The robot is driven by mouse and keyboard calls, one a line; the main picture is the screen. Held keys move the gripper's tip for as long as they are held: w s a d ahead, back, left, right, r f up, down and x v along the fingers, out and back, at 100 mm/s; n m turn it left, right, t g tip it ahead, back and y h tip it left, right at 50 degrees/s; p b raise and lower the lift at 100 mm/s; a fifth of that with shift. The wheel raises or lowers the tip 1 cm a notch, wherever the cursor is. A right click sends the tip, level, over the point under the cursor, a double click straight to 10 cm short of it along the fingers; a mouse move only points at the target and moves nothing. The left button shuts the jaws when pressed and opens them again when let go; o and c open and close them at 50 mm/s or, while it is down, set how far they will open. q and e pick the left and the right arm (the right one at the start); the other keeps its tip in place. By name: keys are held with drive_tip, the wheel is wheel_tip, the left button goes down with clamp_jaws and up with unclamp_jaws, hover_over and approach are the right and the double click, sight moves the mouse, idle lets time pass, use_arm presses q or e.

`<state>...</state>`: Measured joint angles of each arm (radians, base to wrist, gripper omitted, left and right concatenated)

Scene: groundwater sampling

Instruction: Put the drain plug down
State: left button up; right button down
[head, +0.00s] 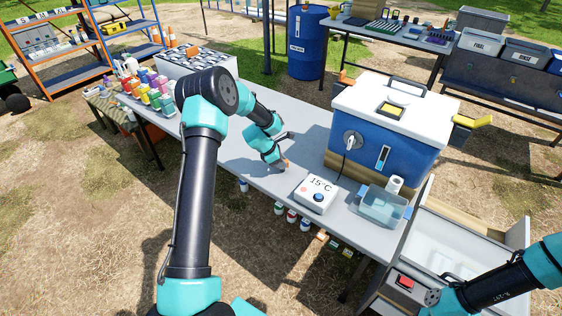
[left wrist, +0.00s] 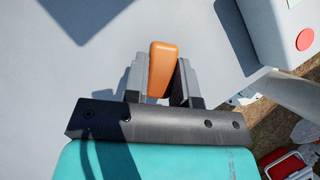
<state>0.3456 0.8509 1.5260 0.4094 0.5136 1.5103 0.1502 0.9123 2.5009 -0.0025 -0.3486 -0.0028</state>
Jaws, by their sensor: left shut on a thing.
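My left gripper (head: 283,165) is over the grey table (head: 235,150), left of the blue cooler. It is shut on the drain plug, an orange tapered block that shows between the fingers in the left wrist view (left wrist: 162,68). In the head view only a small orange bit of the plug (head: 286,162) shows at the fingertips. The plug is low over the tabletop; I cannot tell whether it touches it. My right arm comes in at the lower right, and its gripper is not in view.
A white 15°C box (head: 316,194) stands just right of the gripper, near the front edge. The blue cooler (head: 355,138) and a clear tub (head: 382,207) are farther right. Coloured bottles (head: 150,90) stand at the far left. The tabletop left of the gripper is clear.

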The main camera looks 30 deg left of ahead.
use_arm(q)
drive_tip(key=shift+f, duration=0.2)
drive_tip(key=o, duration=0.9)
drive_tip(key=shift+r, duration=0.6)
drive_tip(key=v, duration=1.2)
